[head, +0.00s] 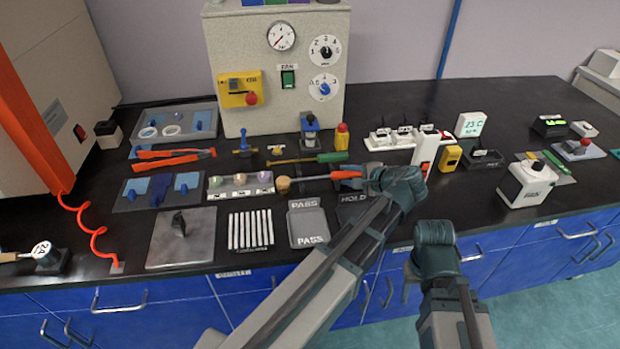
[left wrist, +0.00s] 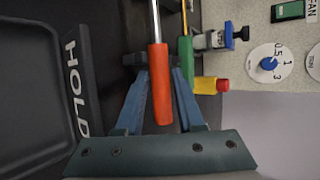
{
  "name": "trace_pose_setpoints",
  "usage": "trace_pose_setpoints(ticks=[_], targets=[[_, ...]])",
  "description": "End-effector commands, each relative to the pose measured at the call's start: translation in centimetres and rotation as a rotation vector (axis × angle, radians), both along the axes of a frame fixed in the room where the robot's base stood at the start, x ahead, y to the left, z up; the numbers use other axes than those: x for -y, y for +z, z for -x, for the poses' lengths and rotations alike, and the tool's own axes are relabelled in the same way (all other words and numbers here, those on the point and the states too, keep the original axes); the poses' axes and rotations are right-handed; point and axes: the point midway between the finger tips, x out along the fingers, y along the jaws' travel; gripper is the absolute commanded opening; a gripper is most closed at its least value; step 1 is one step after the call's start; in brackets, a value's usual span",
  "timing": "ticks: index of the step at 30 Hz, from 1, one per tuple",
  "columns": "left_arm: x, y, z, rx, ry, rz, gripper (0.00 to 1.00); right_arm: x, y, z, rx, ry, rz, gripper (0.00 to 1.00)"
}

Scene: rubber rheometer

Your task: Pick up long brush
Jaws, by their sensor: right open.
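The long brush has an orange handle (head: 347,175), a thin shaft and a rounded tan head (head: 283,185). It lies across the middle of the bench. In the left wrist view its orange handle (left wrist: 160,85) lies between the two blue fingers of my left gripper (left wrist: 160,75). In the head view my left gripper (head: 368,173) is at the handle end. The fingers are close on both sides of the handle, but whether they press on it is unclear. My right gripper (head: 410,282) is open and empty in front of the bench; its fingers are barely seen.
A green-handled tool (head: 332,157) lies just behind the brush. The PASS tray (head: 308,226) and HOLD tray (head: 352,212) lie in front. A yellow bottle with a red cap (head: 342,137) stands behind. White sockets (head: 405,139) stand to the right.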

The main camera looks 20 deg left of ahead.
Motion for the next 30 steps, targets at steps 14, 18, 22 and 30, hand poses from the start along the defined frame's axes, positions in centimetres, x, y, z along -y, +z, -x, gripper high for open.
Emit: trace_pose_setpoints(ticks=[14,18,22,30], targets=[[-0.10,0.01,0.00,-0.001,0.002,0.002,0.00,0.03,0.04,0.03,0.000,0.000,0.000,0.50],[-0.10,0.02,0.00,0.000,0.002,0.001,0.00,0.03,0.04,0.03,0.000,0.000,0.000,0.50],[-0.10,0.03,0.01,-0.001,0.002,0.002,0.00,0.03,0.05,0.03,0.000,0.000,0.000,0.50],[-0.30,0.90,-0.06,0.000,0.002,0.001,0.00,0.02,0.92,0.03,0.000,0.000,0.000,0.50]])
